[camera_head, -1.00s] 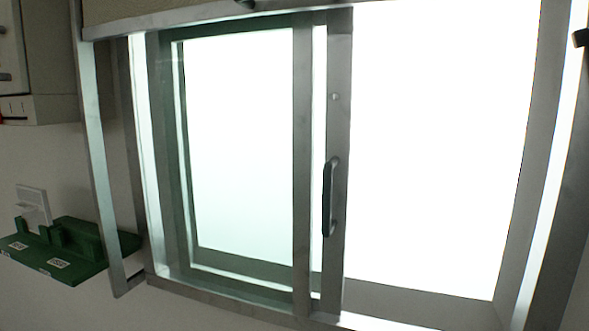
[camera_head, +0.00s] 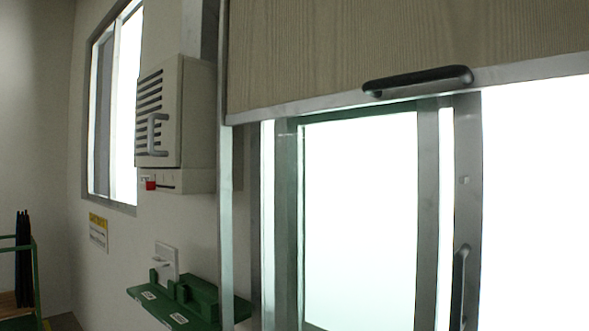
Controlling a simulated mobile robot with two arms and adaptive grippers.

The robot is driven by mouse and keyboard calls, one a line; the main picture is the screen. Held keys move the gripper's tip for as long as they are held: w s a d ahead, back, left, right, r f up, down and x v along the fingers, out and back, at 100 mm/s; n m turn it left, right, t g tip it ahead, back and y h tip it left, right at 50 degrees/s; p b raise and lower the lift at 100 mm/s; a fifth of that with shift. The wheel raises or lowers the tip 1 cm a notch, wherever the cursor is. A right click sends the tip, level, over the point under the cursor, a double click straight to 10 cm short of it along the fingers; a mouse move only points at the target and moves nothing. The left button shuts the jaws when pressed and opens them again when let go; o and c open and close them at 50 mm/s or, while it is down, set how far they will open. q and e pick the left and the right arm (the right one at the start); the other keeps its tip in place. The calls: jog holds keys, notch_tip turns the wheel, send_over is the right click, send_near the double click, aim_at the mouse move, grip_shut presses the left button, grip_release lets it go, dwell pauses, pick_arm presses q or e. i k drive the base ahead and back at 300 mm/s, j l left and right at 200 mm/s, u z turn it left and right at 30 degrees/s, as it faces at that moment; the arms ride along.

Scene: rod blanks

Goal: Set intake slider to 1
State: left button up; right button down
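A beige box (camera_head: 198,115) with a louvred front and a grey handle (camera_head: 153,134) is on the wall left of centre. A small red piece (camera_head: 150,184) sits at the left end of the ledge below it, which carries small dark marks. It looks like a slider knob, but the marks are too small to read. Neither of my grippers is in view.
A sliding glass window with a dark handle (camera_head: 459,289) and a wooden panel (camera_head: 400,45) above fill the right. A green bracket (camera_head: 201,297) with labels is on the wall below the box. Black rods (camera_head: 23,258) stand at the lower left, near a yellow sign (camera_head: 98,231).

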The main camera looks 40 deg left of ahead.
aim_at(149, 185)
jog(key=u, duration=1.9)
